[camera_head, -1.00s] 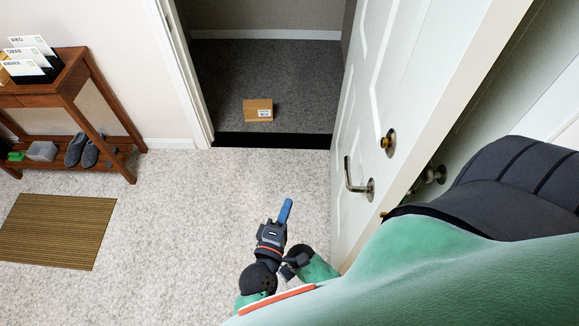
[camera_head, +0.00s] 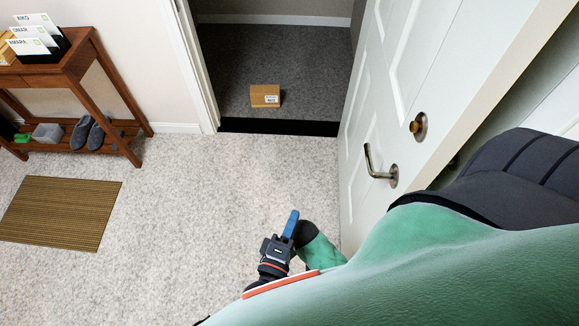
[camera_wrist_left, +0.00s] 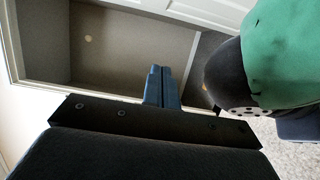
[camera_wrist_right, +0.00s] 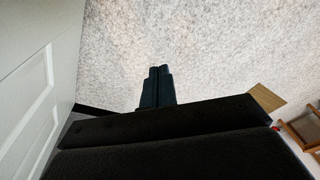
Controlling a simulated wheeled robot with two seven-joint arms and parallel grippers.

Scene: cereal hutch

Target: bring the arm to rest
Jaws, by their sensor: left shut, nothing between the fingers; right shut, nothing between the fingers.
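My left gripper (camera_head: 291,224) shows low in the middle of the head view, over the pale carpet. Its blue fingers are together with nothing between them. They also show in the left wrist view (camera_wrist_left: 162,84), with the doorway behind them. My right gripper is not made out in the head view. In the right wrist view its fingers (camera_wrist_right: 157,84) are together and empty, over bare carpet. Both grippers are clear of any object.
The white door (camera_head: 404,90) stands open close on the right, its lever handle (camera_head: 380,166) sticking out. A cardboard box (camera_head: 265,96) lies beyond the threshold. A wooden console table (camera_head: 102,88) and brown mat (camera_head: 62,212) are at left. Carpet between is free.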

